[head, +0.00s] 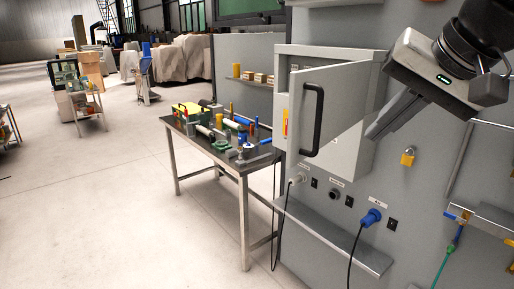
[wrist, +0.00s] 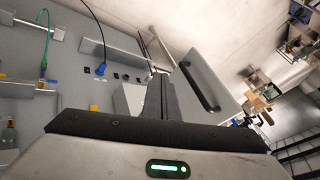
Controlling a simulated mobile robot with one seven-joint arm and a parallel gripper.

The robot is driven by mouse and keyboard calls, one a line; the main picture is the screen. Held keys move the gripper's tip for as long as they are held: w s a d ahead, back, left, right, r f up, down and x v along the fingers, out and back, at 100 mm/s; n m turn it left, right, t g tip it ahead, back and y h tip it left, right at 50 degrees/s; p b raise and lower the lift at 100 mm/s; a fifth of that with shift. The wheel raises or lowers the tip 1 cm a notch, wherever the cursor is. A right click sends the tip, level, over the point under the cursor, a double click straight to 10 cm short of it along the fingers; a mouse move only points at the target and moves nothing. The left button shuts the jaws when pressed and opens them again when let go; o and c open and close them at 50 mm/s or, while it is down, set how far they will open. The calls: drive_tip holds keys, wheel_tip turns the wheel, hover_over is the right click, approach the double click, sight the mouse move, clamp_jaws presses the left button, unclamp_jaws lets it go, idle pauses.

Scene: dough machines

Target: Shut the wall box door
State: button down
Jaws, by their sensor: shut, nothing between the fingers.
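The grey wall box (head: 283,62) is on the grey wall panel in the head view. Its door (head: 345,92) stands partly open, swung out from the box, with a black bar handle (head: 312,120) near its left edge. My gripper (head: 374,136) is shut and empty, to the right of the door in the picture and apart from the handle. In the wrist view the dark fingers (wrist: 157,78) lie together, with the door (wrist: 214,72) and its handle (wrist: 200,88) to their right. Whether the fingers touch the door or box cannot be told.
Below the box are a metal shelf (head: 335,238), sockets and a blue plug (head: 371,217) with a hanging cable. A yellow padlock (head: 408,156) hangs at the right. A workbench (head: 240,166) with tools stands left.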

drive_tip(key=w+a+f, duration=0.5)
drive_tip(key=w+f, duration=0.2)
drive_tip(key=w, duration=0.1)
drive_tip(key=shift+f, duration=0.25)
drive_tip(key=shift+w+a, duration=0.15)
